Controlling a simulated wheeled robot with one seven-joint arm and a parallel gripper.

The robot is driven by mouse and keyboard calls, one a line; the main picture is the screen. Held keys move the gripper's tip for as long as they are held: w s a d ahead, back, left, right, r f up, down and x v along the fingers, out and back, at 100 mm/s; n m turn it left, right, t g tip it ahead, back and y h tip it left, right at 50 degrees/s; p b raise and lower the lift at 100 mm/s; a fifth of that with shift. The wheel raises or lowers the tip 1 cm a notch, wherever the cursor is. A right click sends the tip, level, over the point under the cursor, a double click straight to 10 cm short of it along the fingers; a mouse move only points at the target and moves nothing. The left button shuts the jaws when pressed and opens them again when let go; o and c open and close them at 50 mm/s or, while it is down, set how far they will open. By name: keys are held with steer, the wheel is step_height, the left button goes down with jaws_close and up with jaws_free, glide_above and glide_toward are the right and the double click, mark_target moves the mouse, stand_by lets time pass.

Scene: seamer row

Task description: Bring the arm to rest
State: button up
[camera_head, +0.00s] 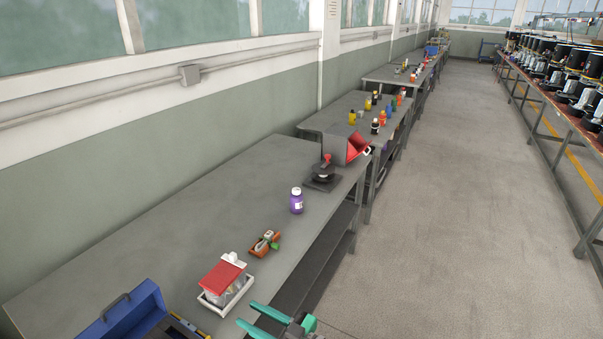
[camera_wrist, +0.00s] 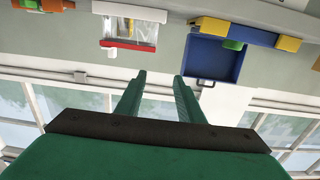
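My gripper (camera_head: 247,314) shows at the bottom of the head view, by the front edge of the near bench. In the wrist view my gripper (camera_wrist: 159,80) has its two green fingers apart with nothing between them. The fingers appear clear of these things. Most of my arm is out of the head view.
The aisle floor (camera_head: 455,200) is clear.

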steer(key=s+d+f+m+t+h, duration=0.1)
steer(key=s+f+m+h, duration=0.2)
steer(key=f, duration=0.3)
steer(key=s+d+f+m+t+h, duration=0.2)
steer(key=s+f+m+h, duration=0.1)
steer(key=f, duration=0.4)
steer(key=s+d+f+m+h, duration=0.5)
steer(key=s+f+h, duration=0.1)
steer(key=s, duration=0.4)
steer(key=s+d+r+m+t+h, duration=0.1)
steer(key=s+d+r+h, duration=0.1)
steer(key=s, duration=0.4)
steer(key=s+d+r+m+t+h, duration=0.1)
steer(key=s+d+h, duration=0.1)
steer(key=s, duration=0.4)
steer(key=s+r+t, duration=0.1)
steer(key=s+r, duration=0.7)
steer(key=r, duration=0.2)
steer(key=shift+a+n+t, duration=0.2)
steer(key=shift+n+t, duration=0.1)
steer(key=shift+n, duration=0.1)
